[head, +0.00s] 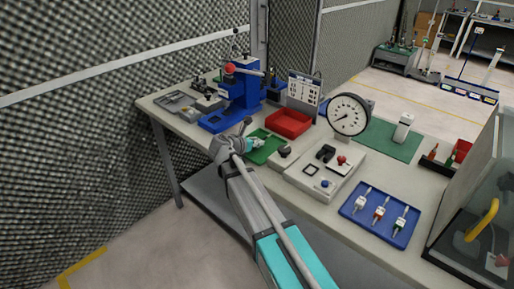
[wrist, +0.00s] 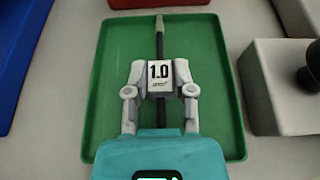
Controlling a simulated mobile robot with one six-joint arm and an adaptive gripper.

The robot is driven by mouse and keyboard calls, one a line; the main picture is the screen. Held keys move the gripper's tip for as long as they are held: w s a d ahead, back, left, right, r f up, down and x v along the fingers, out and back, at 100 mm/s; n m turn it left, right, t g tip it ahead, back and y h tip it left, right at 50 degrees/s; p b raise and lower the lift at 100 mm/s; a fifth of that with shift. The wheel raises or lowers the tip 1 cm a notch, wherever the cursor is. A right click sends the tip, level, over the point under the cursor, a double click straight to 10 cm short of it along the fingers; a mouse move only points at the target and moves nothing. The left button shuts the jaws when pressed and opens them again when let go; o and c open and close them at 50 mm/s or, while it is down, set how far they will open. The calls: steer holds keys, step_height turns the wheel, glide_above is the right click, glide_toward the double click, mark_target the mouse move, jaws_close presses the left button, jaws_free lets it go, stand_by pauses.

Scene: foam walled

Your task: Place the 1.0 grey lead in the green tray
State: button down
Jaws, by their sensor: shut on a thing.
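The 1.0 grey lead (wrist: 160,74) has a white block marked 1.0 and a dark rod with a grey tip pointing to the top of the wrist view. My gripper (wrist: 160,90) is shut on the white block, one finger on each side. The lead is over the green tray (wrist: 107,62) in the wrist view, inside its rim as seen from above. I cannot tell whether it touches the tray floor. In the head view my gripper (head: 250,144) is over the green tray (head: 268,149), and the lead is too small to make out.
A red tray (head: 289,123) lies behind the green tray. A blue press (head: 240,92) stands to the left. A grey block with a dark knob (wrist: 290,85) is close on the right. A dial gauge (head: 348,115) and a blue tray with several leads (head: 380,214) are farther right.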

steer(key=shift+f, duration=0.45)
steer(key=shift+c, duration=2.3)
jaws_free()
steer(key=shift+r, duration=0.15)
steer(key=shift+s+a+r, duration=0.1)
steer(key=shift+s+r, duration=0.05)
steer(key=p+v, duration=0.4)
steer(key=v, duration=0.7)
steer(key=shift+s+a+r, duration=0.15)
steer(key=shift+s, duration=0.1)
